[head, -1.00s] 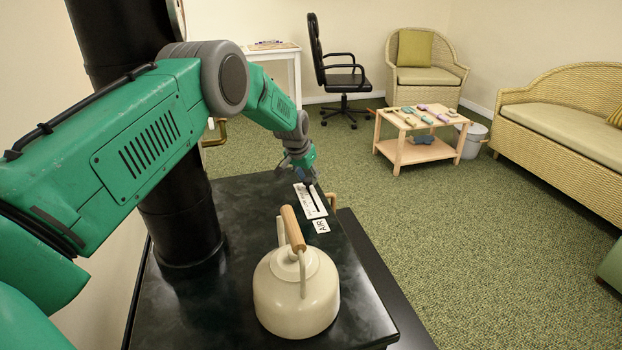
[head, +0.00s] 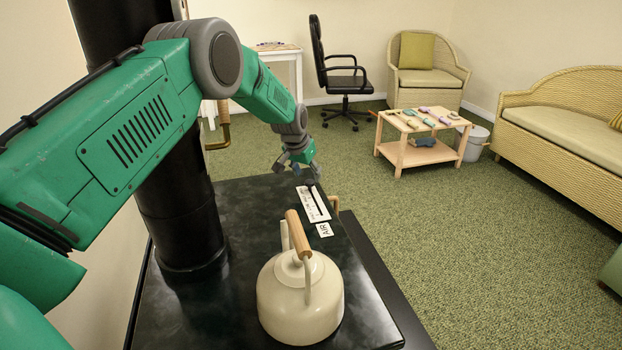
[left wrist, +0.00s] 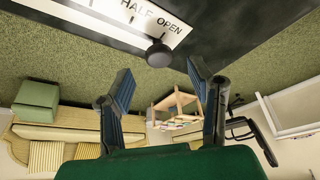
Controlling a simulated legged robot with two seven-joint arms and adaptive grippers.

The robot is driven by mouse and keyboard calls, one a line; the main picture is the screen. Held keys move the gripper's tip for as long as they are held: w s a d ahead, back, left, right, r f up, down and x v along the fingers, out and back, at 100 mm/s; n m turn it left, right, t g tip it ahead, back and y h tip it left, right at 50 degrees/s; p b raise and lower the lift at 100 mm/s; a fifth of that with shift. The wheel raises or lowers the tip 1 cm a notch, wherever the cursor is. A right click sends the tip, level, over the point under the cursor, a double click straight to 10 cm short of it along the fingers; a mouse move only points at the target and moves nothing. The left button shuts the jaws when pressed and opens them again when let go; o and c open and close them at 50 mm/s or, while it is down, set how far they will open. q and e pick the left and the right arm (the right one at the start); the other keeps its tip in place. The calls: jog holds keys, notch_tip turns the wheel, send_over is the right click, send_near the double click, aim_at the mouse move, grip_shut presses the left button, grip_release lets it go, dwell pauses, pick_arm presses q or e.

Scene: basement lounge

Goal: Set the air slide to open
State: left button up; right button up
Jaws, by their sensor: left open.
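The air slide is a white plate (head: 314,205) with a dark slot, lying on the black stove top, with an AIR label (head: 324,230) at its near end. In the left wrist view the plate (left wrist: 110,22) shows the words HALF and OPEN. Its round dark knob (left wrist: 158,54) sits at the OPEN end. My left gripper (head: 297,166) is over the far end of the plate. Its two fingers (left wrist: 158,78) are spread apart with nothing between them, and the knob shows just beyond their tips. I cannot see the knob clearly in the head view. My right gripper is not in view.
A cream kettle (head: 300,300) with a wooden handle stands on the stove top (head: 225,290), near the plate. A black stovepipe (head: 180,215) rises at the left. A low table (head: 405,155), wicker chair, office chair and sofa stand farther off, with open carpet between.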

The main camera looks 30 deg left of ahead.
aim_at(303, 194)
pick_arm(q)
jog(key=v, duration=0.4)
jog(key=shift+s+a+r, duration=0.1)
jog(key=shift+s+r, duration=0.05)
dwell(0.4)
